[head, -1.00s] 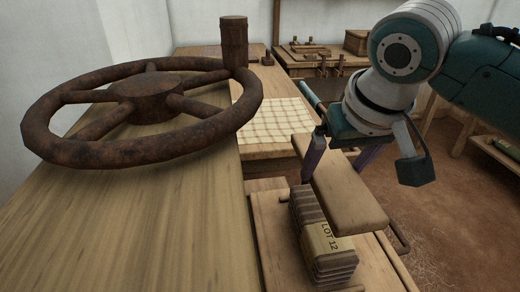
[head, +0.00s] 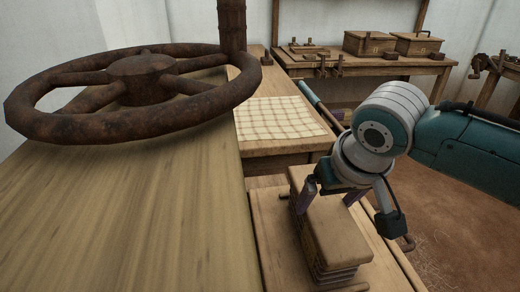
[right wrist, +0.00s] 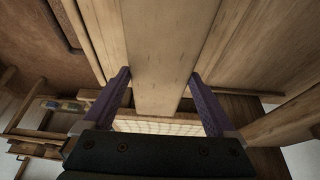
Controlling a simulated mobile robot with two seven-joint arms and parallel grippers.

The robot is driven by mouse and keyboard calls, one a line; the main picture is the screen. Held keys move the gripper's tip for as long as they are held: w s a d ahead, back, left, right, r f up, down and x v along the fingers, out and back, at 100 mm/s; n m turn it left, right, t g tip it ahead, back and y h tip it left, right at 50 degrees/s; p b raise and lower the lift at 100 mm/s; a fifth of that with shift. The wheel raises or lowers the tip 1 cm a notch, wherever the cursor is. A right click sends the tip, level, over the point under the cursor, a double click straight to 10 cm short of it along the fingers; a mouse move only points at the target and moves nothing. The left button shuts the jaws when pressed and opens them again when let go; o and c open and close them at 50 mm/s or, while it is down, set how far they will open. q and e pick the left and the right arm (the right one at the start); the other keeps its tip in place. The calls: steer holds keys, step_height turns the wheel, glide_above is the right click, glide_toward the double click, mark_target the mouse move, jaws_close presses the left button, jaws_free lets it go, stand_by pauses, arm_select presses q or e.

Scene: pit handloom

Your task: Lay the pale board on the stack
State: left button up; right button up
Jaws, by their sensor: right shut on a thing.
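The pale board (head: 335,232) lies flat over the stack (head: 332,277) of thin boards, lined up with it and covering its top. I cannot tell whether the two touch. My right gripper (head: 330,196) is shut on the board's far part, one purple finger at each side. In the right wrist view the pale board (right wrist: 163,50) runs lengthwise between the fingers of the right gripper (right wrist: 161,76). The stack's label is hidden under the board. My left gripper is not in view.
The stack stands on a wooden bench (head: 268,232). A rusty handwheel (head: 140,85) sits above the wide wooden beam (head: 130,210) at left. A checked cloth (head: 280,117) lies beyond. A back table (head: 390,68) carries boxes and tools. Open floor lies at right.

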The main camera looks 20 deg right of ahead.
steer(key=o, duration=1.2)
steer(key=shift+r, duration=0.3)
steer(key=p+v, duration=0.4)
steer(key=v, duration=0.7)
steer(key=s+a+n, duration=0.1)
steer(key=s, duration=0.4)
steer(key=s+a+f+n+y, duration=0.1)
steer(key=s+a+n, duration=0.1)
steer(key=s, duration=0.4)
steer(key=s+a+n, duration=0.1)
steer(key=s+a, duration=0.1)
steer(key=s, duration=0.3)
steer(key=shift+s+f+n+g, duration=0.3)
steer(key=shift+s+g, duration=0.1)
